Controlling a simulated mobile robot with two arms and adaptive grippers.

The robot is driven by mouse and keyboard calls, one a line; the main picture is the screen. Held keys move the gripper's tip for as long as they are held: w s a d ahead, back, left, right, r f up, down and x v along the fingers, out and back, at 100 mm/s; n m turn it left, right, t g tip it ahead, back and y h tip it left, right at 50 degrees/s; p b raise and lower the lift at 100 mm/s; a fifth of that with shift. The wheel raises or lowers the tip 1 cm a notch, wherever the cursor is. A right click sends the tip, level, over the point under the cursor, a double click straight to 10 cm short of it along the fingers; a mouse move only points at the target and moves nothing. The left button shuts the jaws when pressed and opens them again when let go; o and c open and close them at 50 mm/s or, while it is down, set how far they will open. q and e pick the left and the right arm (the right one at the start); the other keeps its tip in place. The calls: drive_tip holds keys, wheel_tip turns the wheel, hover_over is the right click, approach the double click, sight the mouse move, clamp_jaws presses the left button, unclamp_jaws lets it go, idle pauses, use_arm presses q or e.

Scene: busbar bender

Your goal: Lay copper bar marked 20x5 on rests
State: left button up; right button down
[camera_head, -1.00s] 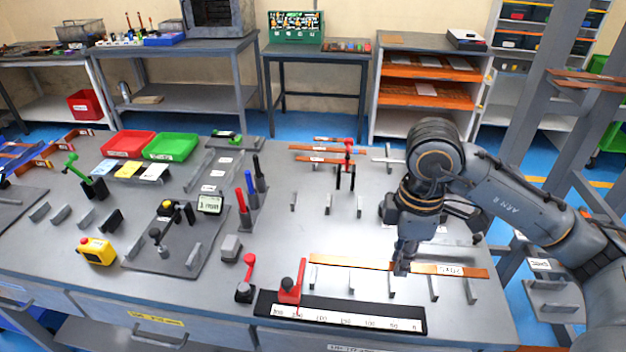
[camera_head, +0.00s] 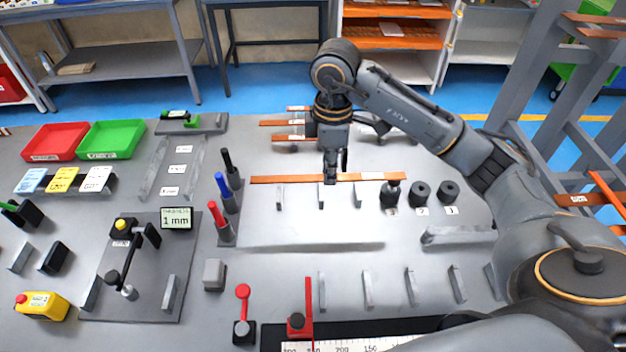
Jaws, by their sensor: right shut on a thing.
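My right gripper (camera_head: 331,180) points down and is shut on a long thin copper bar (camera_head: 285,179), near the bar's middle. The bar lies roughly level, left to right. A white label (camera_head: 374,176) shows on its right part; I cannot read it here. Three small upright grey rests (camera_head: 280,197), (camera_head: 321,195), (camera_head: 357,195) stand along the bar's near side, their tops close under it. I cannot tell whether the bar touches them. My left gripper is not in view.
Dark round pieces (camera_head: 419,194) stand right of the rests. Other copper bars (camera_head: 292,138) lie behind. Empty grey rests (camera_head: 367,290) stand nearer me, by a ruler strip (camera_head: 370,344) with a red stop (camera_head: 308,310). Red, blue and black handles (camera_head: 229,193) stand to the left.

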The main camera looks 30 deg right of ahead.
drive_tip(key=w+f, duration=0.2)
drive_tip(key=w+f+p, duration=0.1)
drive_tip(key=f, duration=0.2)
drive_tip(key=w+f+p, duration=0.1)
drive_tip(key=w+f, duration=0.1)
drive_tip(key=f, duration=0.1)
drive_tip(key=shift+w+a+f, duration=0.2)
drive_tip(key=shift+w+a, duration=0.1)
drive_tip(key=shift+f+p, duration=0.3)
drive_tip(key=shift+f, duration=0.05)
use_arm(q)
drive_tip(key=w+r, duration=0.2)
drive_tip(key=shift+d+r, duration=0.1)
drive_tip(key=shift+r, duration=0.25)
use_arm(e)
drive_tip(key=shift+f, duration=0.1)
drive_tip(key=shift+f, duration=0.25)
drive_tip(key=c, duration=1.3)
unclamp_jaws()
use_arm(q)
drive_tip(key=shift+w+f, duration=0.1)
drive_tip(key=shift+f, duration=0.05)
use_arm(e)
drive_tip(key=shift+o, duration=0.2)
